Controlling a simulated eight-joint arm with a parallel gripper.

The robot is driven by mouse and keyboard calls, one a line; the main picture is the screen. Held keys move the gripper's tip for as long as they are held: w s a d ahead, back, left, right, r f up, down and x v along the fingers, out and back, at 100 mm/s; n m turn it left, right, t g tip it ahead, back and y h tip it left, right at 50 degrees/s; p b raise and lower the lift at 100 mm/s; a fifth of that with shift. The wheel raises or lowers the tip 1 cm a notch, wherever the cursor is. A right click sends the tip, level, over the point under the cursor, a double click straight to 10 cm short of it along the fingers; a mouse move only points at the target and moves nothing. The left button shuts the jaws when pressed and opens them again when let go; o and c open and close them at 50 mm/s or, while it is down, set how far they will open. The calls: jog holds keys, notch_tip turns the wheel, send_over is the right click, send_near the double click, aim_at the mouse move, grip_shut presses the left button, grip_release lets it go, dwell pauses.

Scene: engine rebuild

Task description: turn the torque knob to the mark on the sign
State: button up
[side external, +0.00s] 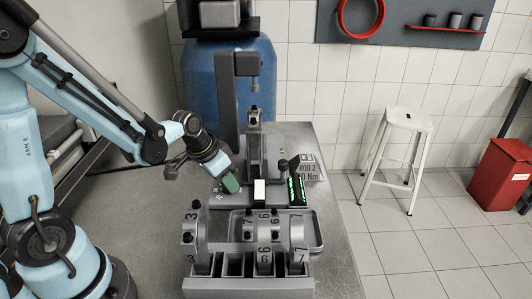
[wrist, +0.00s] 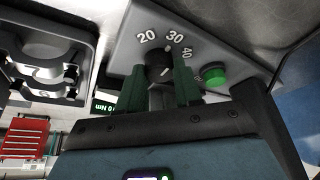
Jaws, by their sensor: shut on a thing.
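The black torque knob (wrist: 157,62) stands on a grey panel (wrist: 130,48) with the numbers 20, 30 and 40 around it in the wrist view. My gripper (wrist: 160,80) has its two green-padded fingers on either side of the knob and is shut on it. A small white line shows on the knob, but its exact setting is hard to read. In the side view my gripper (side external: 231,185) points down at the bench, and the knob is hidden there. The sign (side external: 310,169) reads "ROD 2" and "0 Nm"; its first digit is covered.
A green button (wrist: 214,74) sits right of the knob. Numbered engine parts (side external: 264,233) stand in a rack in front, and a grey press (side external: 227,95) rises behind. Bare bench lies at left.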

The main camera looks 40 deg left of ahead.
jog(key=o, duration=1)
jog(key=shift+r, duration=0.1)
jog(key=shift+v, duration=5.95)
jog(key=shift+s+d+n+t, duration=0.15)
jog(key=shift+s+d+t, duration=0.3)
jog(key=shift+d, duration=0.45)
jog(key=shift+s+d+n+t, duration=0.2)
jog(key=shift+s+d+t, duration=0.2)
jog(key=shift+d, duration=0.45)
jog(key=shift+s+d+n+t, duration=0.15)
jog(key=shift+s+d+t, duration=0.25)
jog(key=shift+d, duration=0.5)
